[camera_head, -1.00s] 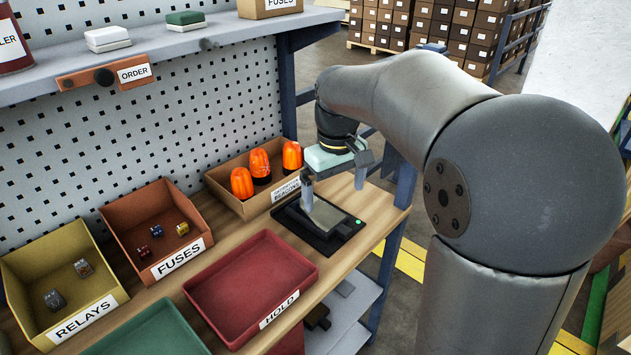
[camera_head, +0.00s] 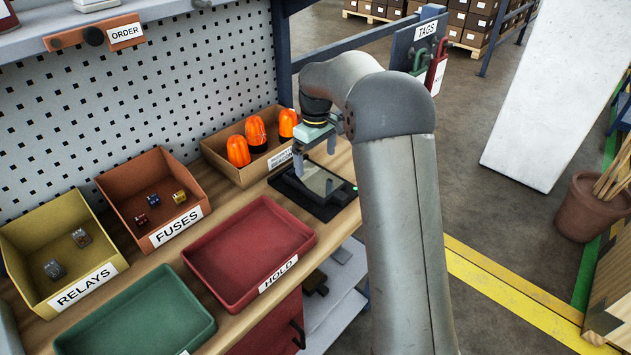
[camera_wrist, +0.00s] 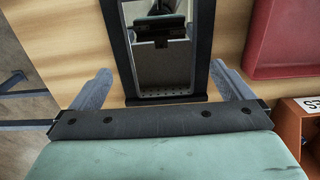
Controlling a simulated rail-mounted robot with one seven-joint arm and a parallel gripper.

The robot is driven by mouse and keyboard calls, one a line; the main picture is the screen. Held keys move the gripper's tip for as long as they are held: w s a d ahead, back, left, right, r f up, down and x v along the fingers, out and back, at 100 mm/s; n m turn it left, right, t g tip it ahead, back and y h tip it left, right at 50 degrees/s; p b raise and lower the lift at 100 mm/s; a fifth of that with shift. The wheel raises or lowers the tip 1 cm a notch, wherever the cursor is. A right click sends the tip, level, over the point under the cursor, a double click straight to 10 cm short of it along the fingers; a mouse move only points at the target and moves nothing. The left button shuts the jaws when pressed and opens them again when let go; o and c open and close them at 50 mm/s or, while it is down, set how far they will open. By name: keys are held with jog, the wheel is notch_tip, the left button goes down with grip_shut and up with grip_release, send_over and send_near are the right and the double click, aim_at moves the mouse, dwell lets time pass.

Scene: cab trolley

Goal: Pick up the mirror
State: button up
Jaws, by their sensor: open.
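The mirror (camera_head: 322,181) is a flat rectangular plate lying on a black pad (camera_head: 344,203) at the right end of the wooden bench. In the wrist view the mirror (camera_wrist: 164,68) has a grey rim and reflects dark parts of my gripper. My gripper (camera_head: 315,157) is open and empty over the pad's far side. In the wrist view the gripper's two grey fingers (camera_wrist: 161,77) are wide apart, one on each side of the mirror and pad, with space between. Their height above the bench is hard to tell.
The orange beacons box (camera_head: 222,163) stands close behind the pad. The red HOLD tray (camera_head: 213,287) lies to its left. Fuses (camera_head: 113,187) and relays (camera_head: 12,240) bins and a green tray (camera_head: 70,345) are farther left. A tags board (camera_head: 402,55) hangs behind my arm.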

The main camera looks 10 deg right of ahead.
aim_at(316, 179)
jog(key=shift+s+f+p, duration=0.15)
jog(key=shift+f+p, duration=0.65)
jog(key=shift+f, duration=2.65)
jog(key=c, duration=0.9)
jog(key=shift+c, duration=0.3)
jog(key=shift+r, duration=0.1)
